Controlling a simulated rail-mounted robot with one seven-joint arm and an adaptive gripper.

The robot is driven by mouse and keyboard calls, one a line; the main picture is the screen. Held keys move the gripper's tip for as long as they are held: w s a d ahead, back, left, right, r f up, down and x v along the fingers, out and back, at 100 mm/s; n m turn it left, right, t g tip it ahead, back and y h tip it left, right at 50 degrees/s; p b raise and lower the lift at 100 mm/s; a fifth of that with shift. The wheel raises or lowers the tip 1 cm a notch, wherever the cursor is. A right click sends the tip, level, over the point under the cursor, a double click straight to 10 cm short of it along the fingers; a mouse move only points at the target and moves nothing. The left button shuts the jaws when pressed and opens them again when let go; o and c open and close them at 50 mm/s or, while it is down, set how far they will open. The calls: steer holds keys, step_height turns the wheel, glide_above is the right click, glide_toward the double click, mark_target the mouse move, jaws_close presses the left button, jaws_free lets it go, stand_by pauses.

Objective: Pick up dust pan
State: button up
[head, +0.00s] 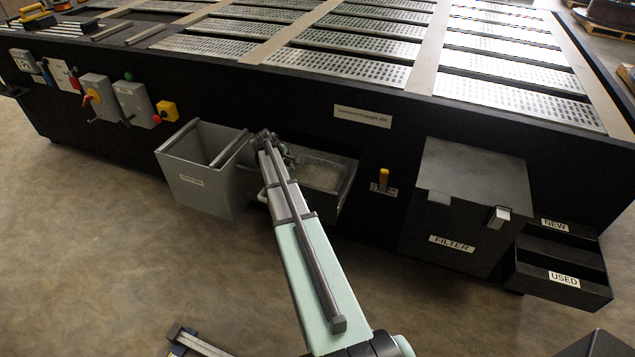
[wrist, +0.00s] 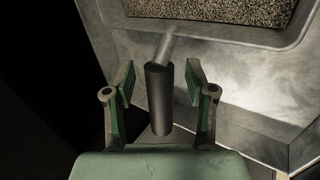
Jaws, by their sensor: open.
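In the wrist view, a dark cylindrical handle (wrist: 158,98) with a thinner grey neck (wrist: 167,48) points up toward a grey metal tray (wrist: 235,85) holding speckled grains. I take the handle as the dust pan's; I cannot tell whether its neck joins the tray or passes over its rim. My gripper (wrist: 158,82) is open, with one finger on each side of the handle and a visible gap on both sides. In the head view, my gripper (head: 268,138) is over the left end of the pulled-out tray (head: 345,196), and my arm hides the handle.
A grey bin (head: 197,183) stands just left of the tray. The black slatted table (head: 365,145) rises behind. A yellow-handled switch (head: 383,180) and the FILTER box (head: 465,205) are to the right. The floor (head: 110,240) at front left is mostly clear.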

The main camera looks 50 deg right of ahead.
jaws_close()
steer(key=shift+r, duration=0.1)
